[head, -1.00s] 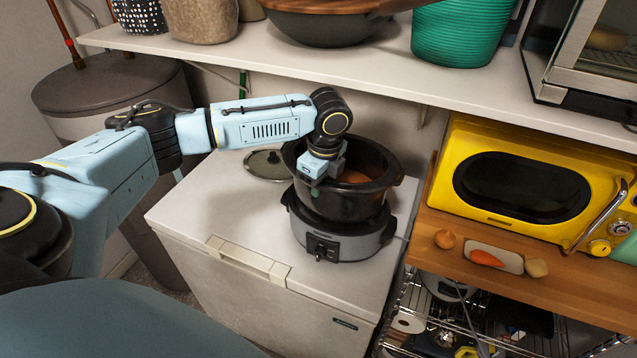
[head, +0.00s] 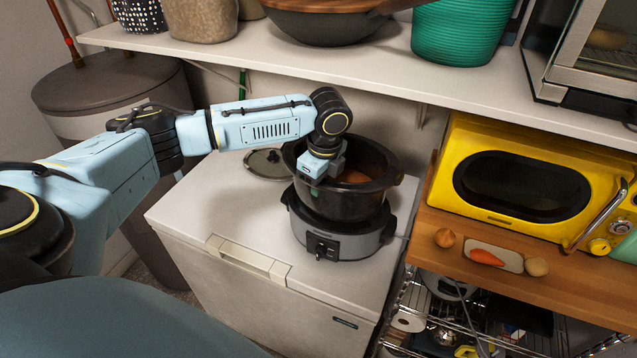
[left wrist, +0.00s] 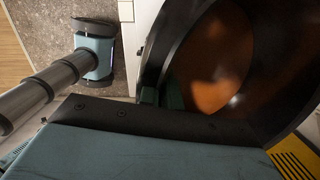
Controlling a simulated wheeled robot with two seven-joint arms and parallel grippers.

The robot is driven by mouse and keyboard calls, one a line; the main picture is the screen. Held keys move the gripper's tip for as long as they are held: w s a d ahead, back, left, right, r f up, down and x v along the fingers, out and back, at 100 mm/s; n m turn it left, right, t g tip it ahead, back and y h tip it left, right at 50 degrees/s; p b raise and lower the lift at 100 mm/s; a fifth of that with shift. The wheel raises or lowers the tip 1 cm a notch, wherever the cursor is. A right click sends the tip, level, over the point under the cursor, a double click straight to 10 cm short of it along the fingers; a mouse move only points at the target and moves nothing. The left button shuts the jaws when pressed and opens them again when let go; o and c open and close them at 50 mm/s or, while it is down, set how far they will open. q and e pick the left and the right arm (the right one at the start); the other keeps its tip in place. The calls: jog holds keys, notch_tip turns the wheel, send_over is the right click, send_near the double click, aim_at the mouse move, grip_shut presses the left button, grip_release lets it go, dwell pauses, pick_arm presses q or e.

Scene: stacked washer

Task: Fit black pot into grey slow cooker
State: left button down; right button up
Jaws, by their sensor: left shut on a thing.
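The black pot (head: 350,206) holds brownish-orange food and sits in the mouth of the grey slow cooker (head: 343,240), with much of its wall standing above the cooker's rim. It looks roughly level; I cannot tell how deep its base is. My left gripper (head: 316,182) is shut on the pot's near-left rim, its fingers partly hidden by the gripper body. In the left wrist view the green fingertips (left wrist: 161,94) are at the pot's wall, and the pot's inside (left wrist: 212,60) fills the right side. My right gripper is not in view.
The cooker stands on a white chest freezer (head: 210,215). A glass lid (head: 268,163) lies behind it, to the left. A white shelf (head: 400,75) overhangs the back. A yellow microwave (head: 520,190) stands on a wooden counter to the right. The freezer's left top is clear.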

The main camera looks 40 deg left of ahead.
aim_at(318, 213)
pick_arm(q)
jog(key=shift+w, duration=0.1)
dwell(0.4)
jog(key=shift+f, duration=0.7)
dwell(0.6)
jog(key=shift+f+b, duration=0.35)
jog(key=shift+f, duration=0.8)
jog(key=shift+p, duration=0.4)
jog(key=shift+f, duration=0.2)
dwell(0.4)
jog(key=shift+f+b, duration=0.65)
jog(key=shift+f, duration=0.7)
jog(key=shift+p, duration=0.5)
jog(key=shift+f, duration=0.1)
dwell(0.3)
